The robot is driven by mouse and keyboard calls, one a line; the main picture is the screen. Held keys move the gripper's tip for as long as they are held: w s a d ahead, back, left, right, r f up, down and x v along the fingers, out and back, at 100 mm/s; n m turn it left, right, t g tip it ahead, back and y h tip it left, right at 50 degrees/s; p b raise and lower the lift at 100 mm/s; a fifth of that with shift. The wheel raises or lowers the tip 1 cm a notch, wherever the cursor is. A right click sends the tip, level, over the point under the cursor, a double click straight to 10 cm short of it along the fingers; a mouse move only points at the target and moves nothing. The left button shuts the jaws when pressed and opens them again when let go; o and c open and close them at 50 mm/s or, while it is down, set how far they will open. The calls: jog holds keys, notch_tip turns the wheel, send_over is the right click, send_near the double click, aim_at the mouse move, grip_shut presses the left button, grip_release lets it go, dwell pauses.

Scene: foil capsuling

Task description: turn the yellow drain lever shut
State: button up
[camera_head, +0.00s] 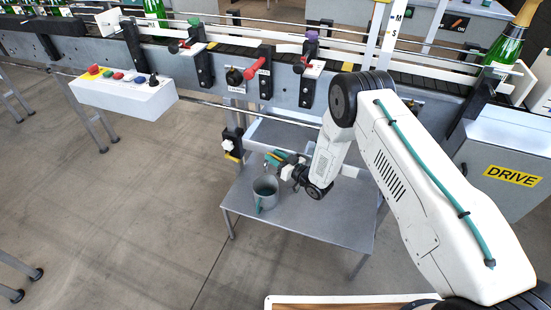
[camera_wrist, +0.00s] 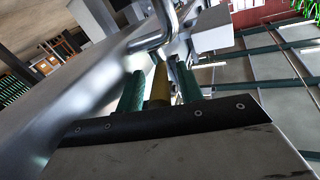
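The yellow drain lever (camera_wrist: 159,88) shows in the wrist view between the two green fingers of my gripper (camera_wrist: 160,90). A narrow gap shows beside the lever, mainly on its right, so the fingers look open around it. Contact at the tips cannot be made out. A bent metal pipe (camera_wrist: 157,40) is just beyond the fingertips. In the head view my gripper (camera_head: 277,158) is under the conveyor, just above a grey-green mug (camera_head: 265,187). The lever is mostly hidden by the fingers there.
The mug stands on a low grey table (camera_head: 325,222) beneath a pale trough (camera_head: 290,137). The conveyor with clamps and a red lever (camera_head: 256,68) runs above. A control box (camera_head: 125,92) is at left, a DRIVE cabinet (camera_head: 505,160) at right. The front floor at left is clear.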

jog(key=shift+s+f, duration=0.1)
jog(key=shift+s+d, duration=0.35)
jog(key=v, duration=0.6)
jog(key=shift+s+d, duration=0.25)
jog(key=shift+d, duration=0.1)
